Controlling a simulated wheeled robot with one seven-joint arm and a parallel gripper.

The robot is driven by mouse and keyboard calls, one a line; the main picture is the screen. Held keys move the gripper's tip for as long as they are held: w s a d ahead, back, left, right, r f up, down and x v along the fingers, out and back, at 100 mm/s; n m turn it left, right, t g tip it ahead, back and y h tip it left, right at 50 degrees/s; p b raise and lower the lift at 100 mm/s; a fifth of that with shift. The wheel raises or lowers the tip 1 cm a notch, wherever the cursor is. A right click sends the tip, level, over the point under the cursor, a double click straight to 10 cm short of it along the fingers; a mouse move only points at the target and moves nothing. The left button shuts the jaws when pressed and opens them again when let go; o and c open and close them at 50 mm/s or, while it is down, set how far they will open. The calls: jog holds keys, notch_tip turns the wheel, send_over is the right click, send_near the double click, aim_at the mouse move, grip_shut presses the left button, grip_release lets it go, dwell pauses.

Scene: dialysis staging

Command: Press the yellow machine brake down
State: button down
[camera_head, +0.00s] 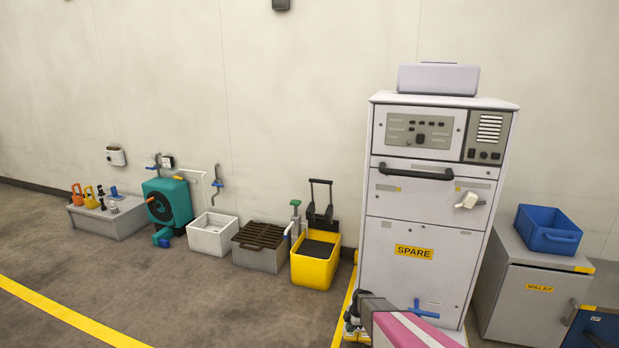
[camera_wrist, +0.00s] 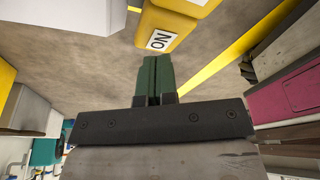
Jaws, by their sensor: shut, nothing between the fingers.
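In the wrist view the yellow brake (camera_wrist: 172,22) is a rounded bar at the top, with a white label that reads "ON" upside down. My gripper (camera_wrist: 157,62) is shut and empty, its dark green fingers together. The fingertips lie just below the brake's labelled end in that picture; I cannot tell whether they touch it. In the head view the white machine (camera_head: 425,215) with a yellow "SPARE" label stands right of centre. Its lower left foot is largely hidden behind a grey and pink part at the bottom, so the brake cannot be made out clearly there.
A yellow bin (camera_head: 316,268), a grated grey box (camera_head: 262,258) and a white basin (camera_head: 212,240) stand left of the machine. A grey spill-kit cabinet (camera_head: 520,305) with a blue bin (camera_head: 548,230) stands right. Open floor (camera_head: 190,300) lies at front left.

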jog(key=shift+r, duration=2.9)
jog(key=shift+r, duration=0.1)
